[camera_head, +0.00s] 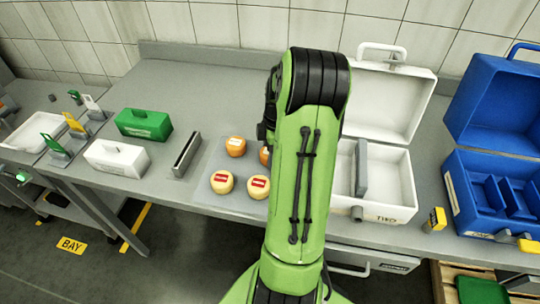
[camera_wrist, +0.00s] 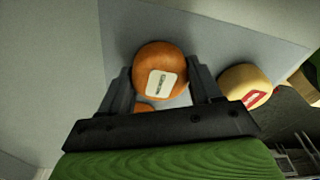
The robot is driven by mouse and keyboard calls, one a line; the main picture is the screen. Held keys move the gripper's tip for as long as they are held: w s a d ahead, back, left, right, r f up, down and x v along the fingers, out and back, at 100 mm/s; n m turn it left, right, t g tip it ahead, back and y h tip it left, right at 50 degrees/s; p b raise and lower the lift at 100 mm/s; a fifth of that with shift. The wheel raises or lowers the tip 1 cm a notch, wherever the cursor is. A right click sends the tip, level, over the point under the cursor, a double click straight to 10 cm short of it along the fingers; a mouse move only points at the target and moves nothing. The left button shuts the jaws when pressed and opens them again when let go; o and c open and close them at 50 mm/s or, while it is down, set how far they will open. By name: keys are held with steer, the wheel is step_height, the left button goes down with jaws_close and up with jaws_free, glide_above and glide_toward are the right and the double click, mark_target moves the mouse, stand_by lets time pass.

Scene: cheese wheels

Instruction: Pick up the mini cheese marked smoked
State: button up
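In the wrist view an orange mini cheese (camera_wrist: 152,54) with a white label lies ahead of my open gripper (camera_wrist: 160,76), between the lines of its two fingers. The label's print is too small to read. Part of a second orange thing (camera_wrist: 143,107) shows between the fingers, nearer the palm. In the head view one orange cheese (camera_head: 236,146) has a pale label, and another (camera_head: 264,156) is partly hidden behind my arm. Two yellow cheeses with red labels (camera_head: 222,182) (camera_head: 258,187) sit in front of them. My gripper is hidden by my arm there.
A yellow cheese (camera_wrist: 240,80) is close to the right finger. In the head view an open white toolbox (camera_head: 398,185) and a blue toolbox (camera_head: 480,205) stand to the right. A grey upright holder (camera_head: 186,156), a white box (camera_head: 116,158) and a green box (camera_head: 144,124) stand left.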

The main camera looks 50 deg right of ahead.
steer(key=c, duration=0.4)
